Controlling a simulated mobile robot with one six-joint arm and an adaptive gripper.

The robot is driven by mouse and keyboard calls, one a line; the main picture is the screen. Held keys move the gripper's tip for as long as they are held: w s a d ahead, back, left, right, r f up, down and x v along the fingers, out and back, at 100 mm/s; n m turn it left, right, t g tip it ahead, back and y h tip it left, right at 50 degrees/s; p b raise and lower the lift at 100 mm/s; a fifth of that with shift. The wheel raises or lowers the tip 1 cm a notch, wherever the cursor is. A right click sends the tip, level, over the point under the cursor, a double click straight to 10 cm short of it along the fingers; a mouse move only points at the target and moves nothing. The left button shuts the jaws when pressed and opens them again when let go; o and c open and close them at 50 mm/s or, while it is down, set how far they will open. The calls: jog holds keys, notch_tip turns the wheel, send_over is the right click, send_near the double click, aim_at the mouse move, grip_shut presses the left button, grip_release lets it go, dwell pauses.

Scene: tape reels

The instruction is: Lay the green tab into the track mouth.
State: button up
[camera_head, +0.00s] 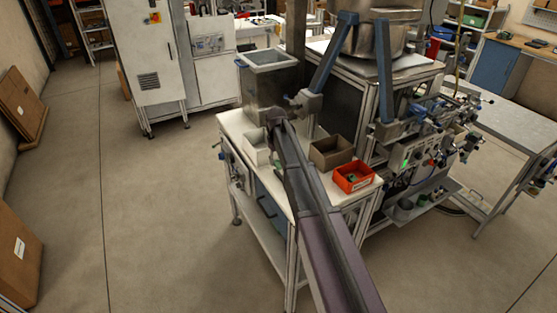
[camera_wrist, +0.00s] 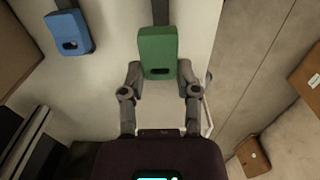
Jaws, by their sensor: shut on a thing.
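The green tab (camera_wrist: 157,45) is a block with a dark slot near its lower end, and a dark strip runs from its top edge in the wrist view. My gripper (camera_wrist: 160,70) is shut on it, one grey finger at each side of its lower end. A similar blue tab (camera_wrist: 68,32) lies to the left, apart from my gripper, also with a dark strip above it. I cannot pick out the track mouth for sure in either view.
In the head view a white bin (camera_head: 257,149), a brown-grey bin (camera_head: 331,151) and an orange-red bin (camera_head: 354,176) stand on the white bench (camera_head: 232,124). A grey hopper (camera_head: 268,82) stands behind. A machine frame with blue posts (camera_head: 385,70) is close on the right. Open floor lies left.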

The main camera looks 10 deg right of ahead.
jog(key=s, duration=0.5)
jog(key=s+r, duration=0.1)
jog(key=s, duration=0.4)
jog(key=s+r+p, duration=0.1)
jog(key=s, duration=0.5)
jog(key=shift+s+f, duration=0.1)
dwell(0.7)
jog(key=shift+s, duration=0.1)
